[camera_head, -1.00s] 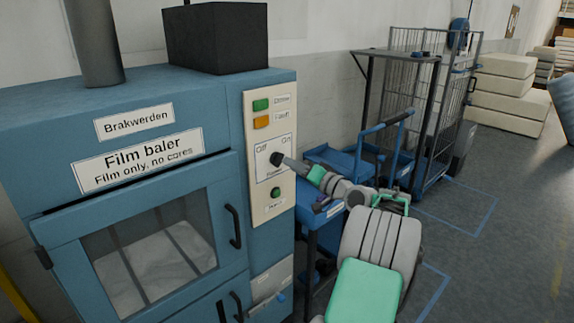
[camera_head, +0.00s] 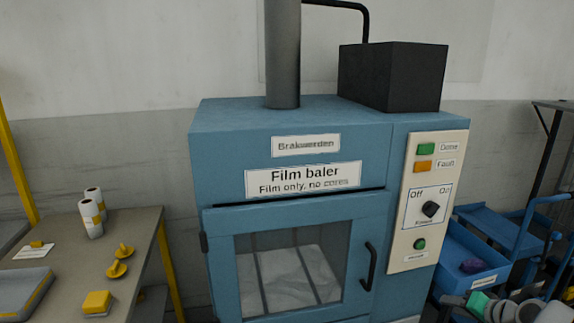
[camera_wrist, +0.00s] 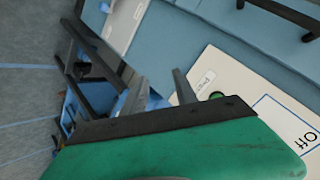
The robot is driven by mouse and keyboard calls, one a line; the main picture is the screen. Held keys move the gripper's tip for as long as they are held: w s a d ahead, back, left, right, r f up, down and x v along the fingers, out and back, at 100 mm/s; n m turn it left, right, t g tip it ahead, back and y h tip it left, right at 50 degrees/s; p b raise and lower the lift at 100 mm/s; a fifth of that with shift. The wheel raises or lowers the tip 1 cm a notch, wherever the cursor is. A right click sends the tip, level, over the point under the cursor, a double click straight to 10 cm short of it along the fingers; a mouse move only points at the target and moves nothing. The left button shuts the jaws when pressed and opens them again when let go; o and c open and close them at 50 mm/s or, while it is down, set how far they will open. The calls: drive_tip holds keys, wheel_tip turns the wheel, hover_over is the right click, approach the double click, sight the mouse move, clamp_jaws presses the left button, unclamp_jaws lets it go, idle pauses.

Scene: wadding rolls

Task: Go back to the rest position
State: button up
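My gripper (camera_head: 450,301) shows low at the right edge of the head view, in front of the film baler's lower right side, with my folded arm beside it. In the wrist view my gripper (camera_wrist: 160,88) has its two grey fingers apart, with nothing seen held between them. The blue film baler (camera_head: 225,150) stands in the middle of the head view. Its black power knob (camera_head: 429,209) is on the cream panel (camera_head: 408,240), clear of my gripper; its exact setting is too small to tell. The panel (camera_wrist: 222,68) also shows in the wrist view, beyond the fingers.
A table (camera_head: 60,255) at left holds white rolls (camera_head: 92,208), yellow pieces (camera_head: 97,302) and a grey tray (camera_head: 20,292). A blue cart (camera_head: 455,258) stands right of the baler, near my arm. A dark box (camera_head: 395,75) sits on the baler.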

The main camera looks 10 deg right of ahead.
drive_tip(key=s+a+f+m+g+y, duration=0.1)
drive_tip(key=s+a+f+g, duration=0.35)
drive_tip(key=s, duration=0.25)
drive_tip(key=s+a+f+g, duration=0.35)
drive_tip(key=s+a, duration=0.25)
drive_tip(key=s, duration=0.2)
drive_tip(key=s+a+r+n+g+h+p, duration=0.1)
drive_tip(key=s+a+r+g+p, duration=0.1)
drive_tip(key=a+r, duration=0.35)
drive_tip(key=s+a+r+n+g+p, duration=0.1)
drive_tip(key=s+a+r+p, duration=0.15)
drive_tip(key=a, duration=0.65)
drive_tip(key=w+a+r+n+t+p, duration=0.1)
drive_tip(key=w+a+r+n+t, duration=0.1)
drive_tip(key=w+a+r+n, duration=0.2)
drive_tip(key=w+a+r+n+t+p, duration=0.1)
drive_tip(key=w+a+r+n, duration=0.2)
drive_tip(key=a+r, duration=0.6)
drive_tip(key=a+n, duration=0.1)
drive_tip(key=a, duration=0.3)
drive_tip(key=shift+w+t+h+p, duration=0.3)
drive_tip(key=shift+w+t+p, duration=0.05)
drive_tip(key=shift+w+t, duration=0.05)
